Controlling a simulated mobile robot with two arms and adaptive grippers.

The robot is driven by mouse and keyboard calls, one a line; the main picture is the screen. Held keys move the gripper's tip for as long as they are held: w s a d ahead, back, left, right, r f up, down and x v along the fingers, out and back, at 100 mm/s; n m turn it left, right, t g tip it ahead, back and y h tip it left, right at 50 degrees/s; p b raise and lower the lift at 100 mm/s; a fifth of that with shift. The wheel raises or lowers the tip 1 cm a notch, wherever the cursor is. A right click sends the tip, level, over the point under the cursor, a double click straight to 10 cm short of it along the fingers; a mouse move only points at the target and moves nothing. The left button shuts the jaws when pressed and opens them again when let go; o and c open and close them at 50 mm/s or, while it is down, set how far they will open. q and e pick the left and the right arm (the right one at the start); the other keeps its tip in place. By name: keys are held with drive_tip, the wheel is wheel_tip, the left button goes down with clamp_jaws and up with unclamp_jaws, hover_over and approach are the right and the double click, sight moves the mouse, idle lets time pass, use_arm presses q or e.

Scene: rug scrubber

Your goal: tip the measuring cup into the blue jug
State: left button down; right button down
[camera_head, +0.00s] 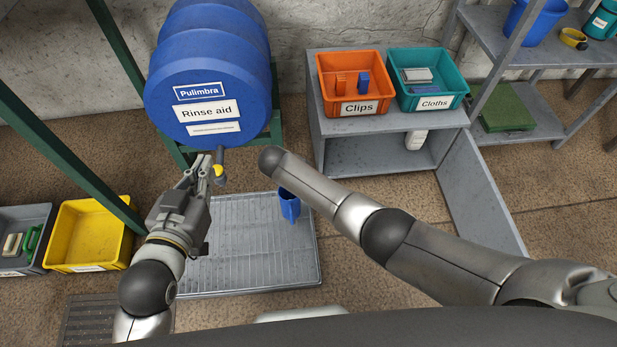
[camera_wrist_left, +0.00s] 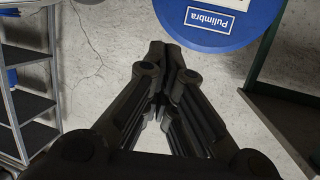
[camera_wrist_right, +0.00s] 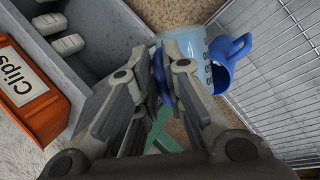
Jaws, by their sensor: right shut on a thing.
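The blue jug (camera_head: 289,206) stands upright on a grey grated tray; it also shows in the right wrist view (camera_wrist_right: 226,70). In that view my right gripper (camera_wrist_right: 160,62) is shut on a blue part, seemingly the handle, of the pale translucent measuring cup (camera_wrist_right: 193,45). The cup has dark markings and overlaps the jug in the picture; I cannot see its contents or whether they touch. In the head view my right arm hides the cup and gripper. My left gripper (camera_head: 201,167) is beside the drum's tap, its fingers together and empty in the left wrist view (camera_wrist_left: 165,55).
The blue Rinse aid drum (camera_head: 208,75) lies above the grated tray (camera_head: 240,267), with a yellow-ended tap (camera_head: 218,170). An orange Clips bin (camera_head: 353,107) and a teal Cloths bin (camera_head: 428,103) sit on a grey shelf. A yellow bin (camera_head: 88,235) stands left. The tray's front is clear.

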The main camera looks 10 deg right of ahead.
use_arm(q)
drive_tip(key=shift+w+d+r+t, duration=0.2)
drive_tip(key=shift+r+t, duration=0.2)
drive_tip(key=shift+r, duration=0.15)
idle(0.4)
drive_tip(key=shift+r, duration=0.15)
idle(0.3)
drive_tip(key=shift+w+d+r+t+h+b, duration=0.15)
drive_tip(key=shift+r+t+h+b, duration=0.15)
drive_tip(key=shift+r+t, duration=0.3)
use_arm(e)
drive_tip(key=shift+a, duration=0.1)
drive_tip(key=shift+w, duration=0.1)
use_arm(q)
drive_tip(key=shift+r, duration=0.3)
drive_tip(key=shift+r, duration=0.1)
drive_tip(key=shift+w+d+r+t, duration=0.1)
drive_tip(key=shift+w+r+t, duration=0.05)
drive_tip(key=shift+r+t, duration=0.3)
